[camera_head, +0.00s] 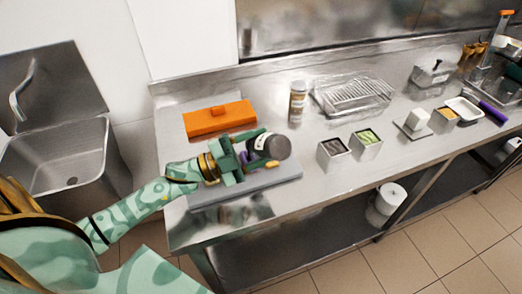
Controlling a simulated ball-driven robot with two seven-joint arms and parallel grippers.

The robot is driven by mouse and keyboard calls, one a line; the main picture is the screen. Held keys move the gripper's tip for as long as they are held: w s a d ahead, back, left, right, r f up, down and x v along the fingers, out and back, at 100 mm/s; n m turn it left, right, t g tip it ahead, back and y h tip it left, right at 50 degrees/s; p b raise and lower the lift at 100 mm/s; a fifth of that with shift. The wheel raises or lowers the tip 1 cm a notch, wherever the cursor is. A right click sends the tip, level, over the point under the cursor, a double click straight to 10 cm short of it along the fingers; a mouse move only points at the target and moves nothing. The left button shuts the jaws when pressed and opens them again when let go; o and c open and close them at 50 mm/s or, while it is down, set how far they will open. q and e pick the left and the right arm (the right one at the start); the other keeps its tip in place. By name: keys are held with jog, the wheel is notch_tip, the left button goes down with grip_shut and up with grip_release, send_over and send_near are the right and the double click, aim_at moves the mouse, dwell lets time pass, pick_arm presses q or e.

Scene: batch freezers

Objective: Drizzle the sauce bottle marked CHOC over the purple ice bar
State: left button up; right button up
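My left gripper (258,148) reaches in from the left and is shut around a dark-ended bottle (272,146). The bottle is tilted well over, above a grey slab (262,182). No CHOC marking can be read on it. A small purple patch (243,157), likely the purple ice bar, shows between the green fingers and is mostly hidden. A small orange-yellow piece (273,163) shows just under the bottle. Whether sauce is flowing cannot be seen. My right gripper is not in view.
An orange case (220,119) lies behind the slab. A white-and-brown bottle (298,103) stands upright behind the held one. A wire rack (353,96) and two square tubs (333,153) (367,144) stand to the right. A sink (62,160) is at far left.

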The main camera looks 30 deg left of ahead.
pick_arm(q)
jog(key=shift+w+a+r+n+t, duration=0.1)
jog(key=shift+w+r+n+t, duration=0.15)
jog(key=shift+n, duration=0.25)
jog(key=shift+s, duration=0.1)
dwell(0.3)
jog(key=m+g+p, duration=0.1)
jog(key=m, duration=0.2)
jog(key=shift+m+g, duration=0.25)
jog(key=shift+m, duration=0.65)
